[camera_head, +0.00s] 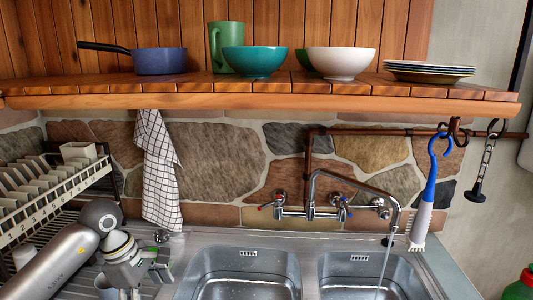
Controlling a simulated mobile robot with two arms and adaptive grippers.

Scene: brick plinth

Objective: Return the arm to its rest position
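My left arm comes in from the lower left, and my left gripper (150,270) is low over the metal drainboard, left of the sink. Its fingers are small and partly hidden by its own body, so I cannot tell whether they are open or shut. My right gripper is not in view.
A dish rack (60,198) stands at the left near my arm. A checked towel (160,170) hangs behind the gripper. The double sink (245,280) and its running faucet (355,183) are to the right. A wooden shelf (300,100) bearing a pan (159,62) and several dishes spans above.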

